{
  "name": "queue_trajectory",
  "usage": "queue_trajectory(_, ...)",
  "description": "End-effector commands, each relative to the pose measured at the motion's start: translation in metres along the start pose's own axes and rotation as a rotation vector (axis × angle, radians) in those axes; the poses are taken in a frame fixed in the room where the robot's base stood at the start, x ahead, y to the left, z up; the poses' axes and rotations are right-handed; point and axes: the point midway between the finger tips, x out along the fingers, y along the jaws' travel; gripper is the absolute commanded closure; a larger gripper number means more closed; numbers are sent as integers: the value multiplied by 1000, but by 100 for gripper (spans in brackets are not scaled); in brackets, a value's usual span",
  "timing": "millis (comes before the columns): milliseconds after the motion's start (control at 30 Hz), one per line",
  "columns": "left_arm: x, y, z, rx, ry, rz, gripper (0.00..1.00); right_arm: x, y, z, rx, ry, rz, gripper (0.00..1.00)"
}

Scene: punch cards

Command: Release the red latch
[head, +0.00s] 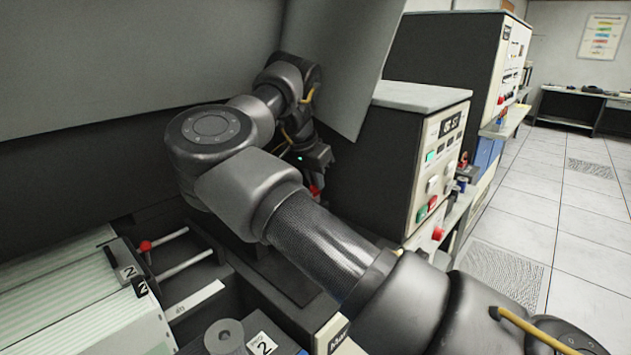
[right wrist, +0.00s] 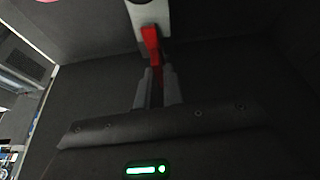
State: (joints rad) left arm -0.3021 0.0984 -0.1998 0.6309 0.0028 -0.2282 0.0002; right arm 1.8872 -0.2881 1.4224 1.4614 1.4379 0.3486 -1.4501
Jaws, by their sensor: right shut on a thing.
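The red latch (right wrist: 151,44) hangs from a light grey plate in the right wrist view, at the top middle. My right gripper (right wrist: 157,82) is shut on its lower end, with one finger on each side. In the head view my right gripper (head: 315,176) is at the far end of my arm, beside the dark cabinet. A bit of the red latch (head: 315,191) shows just below it there, and the rest is hidden by the gripper. My left gripper is not in view.
A control cabinet (head: 395,160) with buttons stands just right of the gripper. A large grey panel (head: 350,60) hangs over my arm. A card tray (head: 70,290) and a red-knobbed rod (head: 146,246) are at the lower left. Open floor (head: 580,225) lies at right.

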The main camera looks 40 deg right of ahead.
Motion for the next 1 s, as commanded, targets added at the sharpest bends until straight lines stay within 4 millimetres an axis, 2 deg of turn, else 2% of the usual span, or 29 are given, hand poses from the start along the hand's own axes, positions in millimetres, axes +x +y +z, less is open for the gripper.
queue_trajectory(400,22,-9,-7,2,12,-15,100,2,2,0,-314,1,-136,100)
queue_trajectory(800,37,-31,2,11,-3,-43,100,1,3,-1,-615,2,-260,100)
queue_trajectory(1000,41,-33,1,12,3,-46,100,1,4,-2,-710,2,-298,100)
